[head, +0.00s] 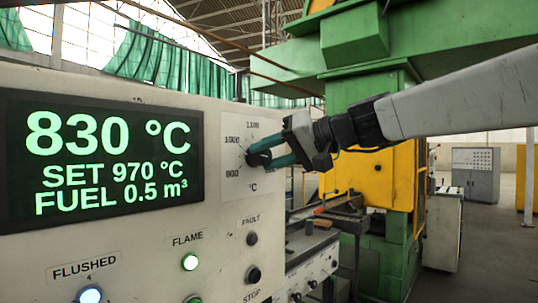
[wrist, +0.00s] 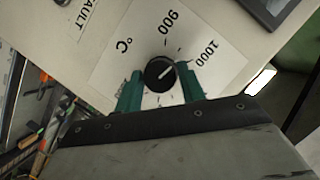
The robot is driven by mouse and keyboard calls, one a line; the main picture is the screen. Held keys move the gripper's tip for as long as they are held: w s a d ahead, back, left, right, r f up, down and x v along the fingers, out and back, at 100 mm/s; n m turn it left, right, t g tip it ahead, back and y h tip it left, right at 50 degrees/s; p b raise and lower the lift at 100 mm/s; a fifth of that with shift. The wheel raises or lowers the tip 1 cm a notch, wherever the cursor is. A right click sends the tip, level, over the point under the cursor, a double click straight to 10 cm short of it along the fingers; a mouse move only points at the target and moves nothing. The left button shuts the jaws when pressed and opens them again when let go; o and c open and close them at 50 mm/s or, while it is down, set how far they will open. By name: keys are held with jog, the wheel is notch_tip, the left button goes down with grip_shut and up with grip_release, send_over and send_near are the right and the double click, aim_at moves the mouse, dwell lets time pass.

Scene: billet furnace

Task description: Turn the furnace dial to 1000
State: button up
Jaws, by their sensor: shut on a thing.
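The furnace dial (wrist: 159,74) is a round black knob with a white pointer line, on a white scale plate marked 900, 1000 and °C in the wrist view. The pointer aims between 900 and 1000. In the head view the dial (head: 258,158) sits on the panel's right part, partly hidden by my fingers. My gripper (head: 270,153) has green fingers shut on the dial, one on each side; the fingers also show in the wrist view (wrist: 161,92). The display (head: 100,160) reads 830 °C, SET 970 °C, FUEL 0.5 m³.
Below the dial are a FAULT lamp (head: 251,238), unlit, and a black button or knob (head: 253,275). The FLAME lamp (head: 190,262) and FLUSHED lamp (head: 90,295) are lit. A bench with tools (head: 330,215) stands behind the panel, beside a green and yellow machine (head: 370,180).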

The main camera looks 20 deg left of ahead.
jog(key=shift+f+m+g+y, duration=0.1)
jog(key=shift+m+g+y, duration=0.45)
jog(key=shift+m, duration=0.65)
jog(key=o, duration=1)
jog(key=shift+w, duration=0.1)
jog(key=shift+c, duration=0.2)
jog(key=shift+d, duration=0.15)
jog(key=v, duration=0.7)
jog(key=shift+d, duration=0.35)
